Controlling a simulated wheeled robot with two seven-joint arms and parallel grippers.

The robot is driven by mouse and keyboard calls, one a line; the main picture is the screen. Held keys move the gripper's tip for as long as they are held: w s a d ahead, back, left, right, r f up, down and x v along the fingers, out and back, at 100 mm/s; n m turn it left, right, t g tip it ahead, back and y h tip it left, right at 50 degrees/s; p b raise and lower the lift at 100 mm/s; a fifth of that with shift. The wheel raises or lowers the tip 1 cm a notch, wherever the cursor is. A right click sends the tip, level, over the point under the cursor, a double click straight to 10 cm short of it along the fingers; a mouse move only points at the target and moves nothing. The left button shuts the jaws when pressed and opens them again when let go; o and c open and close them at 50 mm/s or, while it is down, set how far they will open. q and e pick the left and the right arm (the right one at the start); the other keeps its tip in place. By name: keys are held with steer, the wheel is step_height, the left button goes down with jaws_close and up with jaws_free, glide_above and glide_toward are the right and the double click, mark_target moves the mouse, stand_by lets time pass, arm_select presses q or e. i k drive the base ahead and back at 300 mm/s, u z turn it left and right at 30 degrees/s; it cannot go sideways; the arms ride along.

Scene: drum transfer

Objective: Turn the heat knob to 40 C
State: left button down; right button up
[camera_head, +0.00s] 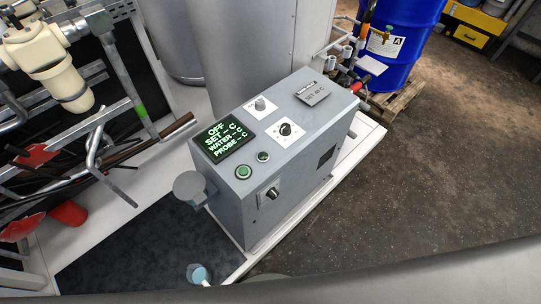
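A grey control box (290,180) stands in the middle of the view. On its sloped top a black knob (286,129) sits on a white dial plate with marks around it; it looks like the heat knob, but the marks are too small to read. A dark display (224,139) shows green text: OFF, SET, WATER and PROBE, with dashes before each C. A tag (314,93) on the top reads SET 40 C. Neither of my grippers is in view, and nothing touches the knob.
A smaller grey knob (260,104), a green button (243,171) and a small dark button (263,156) share the top. A black rotary switch (272,193) is on the front side. Pipes crowd the left; a blue drum (400,40) stands behind. Floor at right is clear.

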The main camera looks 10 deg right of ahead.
mark_target(285, 130)
steer(key=z, duration=0.4)
steer(key=k, duration=0.9)
steer(key=z, duration=0.8)
